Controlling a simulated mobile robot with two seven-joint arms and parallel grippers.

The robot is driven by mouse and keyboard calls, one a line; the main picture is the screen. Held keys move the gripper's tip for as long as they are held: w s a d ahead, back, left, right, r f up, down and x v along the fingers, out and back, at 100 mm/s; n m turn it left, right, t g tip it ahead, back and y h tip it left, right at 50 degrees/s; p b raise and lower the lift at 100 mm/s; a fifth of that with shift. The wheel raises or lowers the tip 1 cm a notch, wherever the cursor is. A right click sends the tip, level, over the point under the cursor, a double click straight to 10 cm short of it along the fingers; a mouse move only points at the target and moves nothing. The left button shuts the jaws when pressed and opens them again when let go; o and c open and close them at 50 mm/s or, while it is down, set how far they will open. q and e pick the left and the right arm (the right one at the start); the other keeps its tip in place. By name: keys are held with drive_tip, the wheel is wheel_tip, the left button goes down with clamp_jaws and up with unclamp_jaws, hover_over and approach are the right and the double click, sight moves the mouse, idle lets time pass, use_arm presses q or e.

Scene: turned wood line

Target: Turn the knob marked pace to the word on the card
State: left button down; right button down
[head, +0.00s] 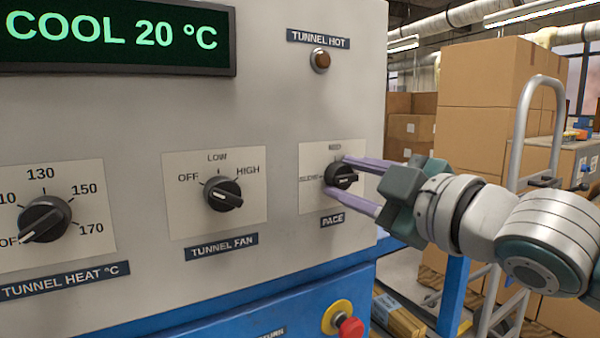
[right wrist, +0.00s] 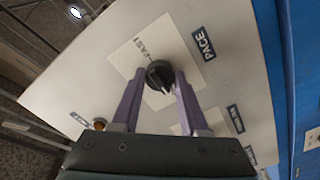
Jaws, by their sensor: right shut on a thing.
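The pace knob (head: 341,177) is a round black dial on a pale square plate, above a dark PACE label (head: 332,221). Words stand at its left and top in the head view, too small to read surely. My right gripper (head: 336,178) comes from the right, its two purple fingers shut on the knob from either side. In the right wrist view the knob (right wrist: 159,74) sits between the fingertips. My left gripper and the card are not in view.
Left of it are the tunnel fan knob (head: 223,194) and the tunnel heat knob (head: 45,219). A display (head: 118,35) reads COOL 20 °C. A red button (head: 350,327) juts out below. Boxes (head: 487,75) and a hand truck (head: 522,120) stand at the right.

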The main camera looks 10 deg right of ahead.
idle(0.4)
drive_tip(key=shift+c, duration=2.1)
unclamp_jaws()
drive_tip(key=p+v, duration=0.1)
drive_tip(key=v, duration=0.9)
drive_tip(key=shift+r, duration=0.1)
